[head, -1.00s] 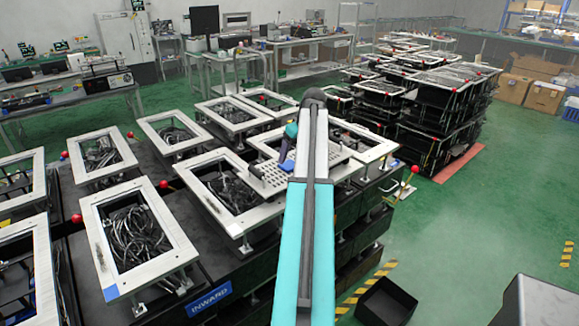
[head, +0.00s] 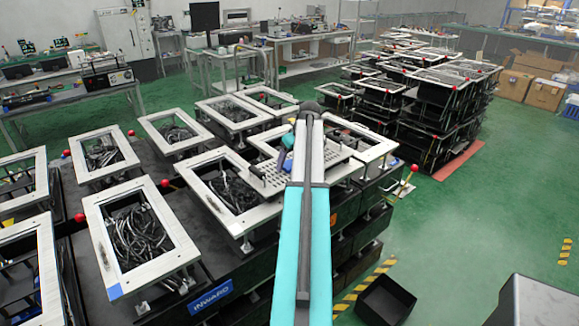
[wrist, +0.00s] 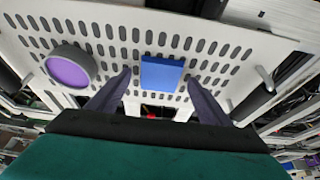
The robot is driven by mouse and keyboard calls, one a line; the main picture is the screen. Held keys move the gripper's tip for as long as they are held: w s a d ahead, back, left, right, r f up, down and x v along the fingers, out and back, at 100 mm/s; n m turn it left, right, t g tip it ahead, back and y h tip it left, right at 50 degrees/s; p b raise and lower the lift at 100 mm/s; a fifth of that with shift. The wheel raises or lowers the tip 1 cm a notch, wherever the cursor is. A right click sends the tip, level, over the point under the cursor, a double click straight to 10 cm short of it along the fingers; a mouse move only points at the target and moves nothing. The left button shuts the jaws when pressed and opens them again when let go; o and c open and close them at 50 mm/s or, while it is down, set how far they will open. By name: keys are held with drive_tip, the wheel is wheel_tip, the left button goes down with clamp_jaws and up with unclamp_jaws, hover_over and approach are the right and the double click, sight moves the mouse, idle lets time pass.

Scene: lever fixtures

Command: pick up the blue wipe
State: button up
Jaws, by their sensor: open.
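The blue wipe (wrist: 161,73) is a small flat blue block lying on a pale perforated plate (wrist: 110,22) in the wrist view. My gripper (wrist: 159,78) is open, with one dark finger on each side of the wipe and a gap showing on both sides. Whether the fingertips touch the plate I cannot tell. In the head view, part of my gripper (head: 284,158) shows left of my arm, over the perforated plate (head: 270,184). The wipe is not clearly visible there; my arm covers part of the plate.
A round purple-topped thing with a grey rim (wrist: 70,68) stands on the plate, left of my gripper. A dark post (wrist: 252,101) stands at the right. White-framed fixtures (head: 130,235) with cables surround the plate. An open black bin (head: 385,300) sits on the green floor.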

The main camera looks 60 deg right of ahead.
sight(287, 162)
drive_tip(key=c, duration=1.1)
drive_tip(key=shift+r, duration=0.2)
drive_tip(key=shift+r+b, duration=0.75)
drive_tip(key=shift+r, duration=0.6)
drive_tip(key=shift+s+a+r, duration=0.1)
drive_tip(key=shift+s+r, duration=0.05)
drive_tip(key=shift+r, duration=0.05)
drive_tip(key=shift+s+a+r+b, duration=0.25)
drive_tip(key=shift+s+a+b, duration=0.4)
drive_tip(key=shift+s+a, duration=1.2)
drive_tip(key=shift+s+a+r+b, duration=0.25)
drive_tip(key=shift+s+a+b, duration=0.4)
drive_tip(key=shift+s+a, duration=1.2)
drive_tip(key=shift+s+a+r+b, duration=0.25)
drive_tip(key=shift+s+a+b, duration=0.65)
drive_tip(key=shift+s, duration=1.55)
drive_tip(key=shift+a, duration=0.25)
